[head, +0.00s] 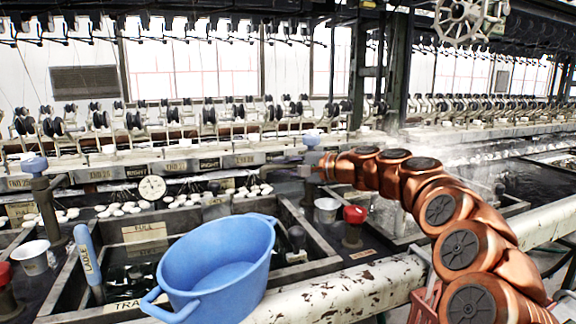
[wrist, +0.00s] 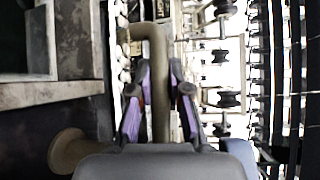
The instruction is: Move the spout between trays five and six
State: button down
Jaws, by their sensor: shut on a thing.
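The spout (wrist: 157,52), a grey-brown pipe with a bent end, runs between my gripper's fingers in the wrist view. My gripper (wrist: 160,82) has purple-lined fingers closed around the pipe, one on each side. In the head view my gripper (head: 319,168) is small and reaches left from the copper arm, above the far edge of the trays. I cannot read tray numbers.
A blue tub (head: 212,265) stands at the front, over the tray. A blue-handled ladle (head: 88,252) leans at the left. A red-knobbed valve (head: 354,222) and white cup (head: 327,209) stand below my arm. Reels (head: 133,120) line the back; steam rises at right.

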jog(key=shift+w+d, duration=0.1)
jog(key=shift+d, duration=0.05)
jog(key=c, duration=1.3)
grip_release()
jog(key=shift+o, duration=1)
jog(key=v, duration=1.2)
